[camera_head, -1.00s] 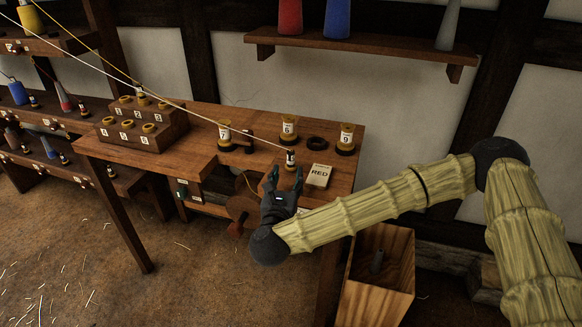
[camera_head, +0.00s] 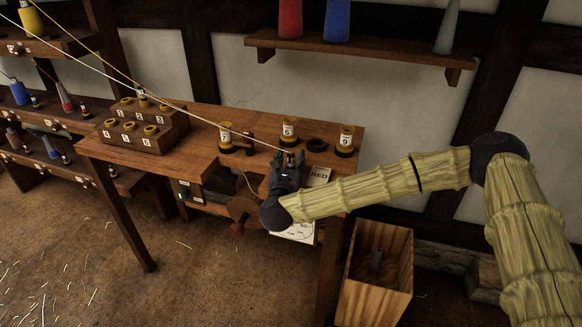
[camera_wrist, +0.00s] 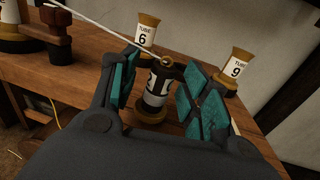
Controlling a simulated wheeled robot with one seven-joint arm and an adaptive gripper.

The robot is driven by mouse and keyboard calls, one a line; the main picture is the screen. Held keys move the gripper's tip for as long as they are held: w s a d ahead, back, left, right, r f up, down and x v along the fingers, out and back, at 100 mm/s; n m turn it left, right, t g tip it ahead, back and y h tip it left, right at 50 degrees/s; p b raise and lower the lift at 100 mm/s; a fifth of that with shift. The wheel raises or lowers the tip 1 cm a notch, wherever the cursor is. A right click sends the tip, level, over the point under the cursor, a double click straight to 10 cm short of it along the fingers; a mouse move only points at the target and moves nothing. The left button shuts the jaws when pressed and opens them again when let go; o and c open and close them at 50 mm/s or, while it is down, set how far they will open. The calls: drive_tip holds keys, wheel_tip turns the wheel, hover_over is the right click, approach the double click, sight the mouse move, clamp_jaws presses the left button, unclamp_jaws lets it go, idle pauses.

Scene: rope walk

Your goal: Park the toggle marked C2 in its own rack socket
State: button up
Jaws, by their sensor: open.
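A dark toggle with a white label and a brass ring on top (camera_wrist: 157,88) stands upright on a round base on the bench, with a white line running from its top. Its label is only partly visible, so I cannot read C2 on it. My gripper (camera_wrist: 160,95) is open, with its teal-padded fingers on either side of the toggle. In the head view my gripper (camera_head: 287,166) covers most of the toggle.
Tube 6 (camera_wrist: 146,33) and tube 9 (camera_wrist: 237,70) stand behind the toggle. Tube 7 (camera_head: 225,137) stands to the left. A dark ring (camera_head: 317,145) lies between tubes 6 and 9. The white line slants across the bench.

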sight(291, 154)
drive_tip(key=shift+w, duration=0.1)
clamp_jaws()
idle(0.3)
drive_tip(key=shift+r, duration=0.45)
wheel_tip(291, 154, up, 2)
drive_tip(key=shift+r+b, duration=0.2)
drive_tip(key=shift+b, duration=0.3)
drive_tip(key=s+a+b, duration=0.2)
drive_tip(key=s, duration=0.5)
drive_tip(key=s+a+r+b, duration=0.1)
drive_tip(key=s+a+b, duration=0.1)
drive_tip(key=s, duration=0.6)
drive_tip(key=shift+a+r+b, duration=0.2)
drive_tip(key=shift+a+b, duration=0.1)
drive_tip(key=shift+b, duration=0.45)
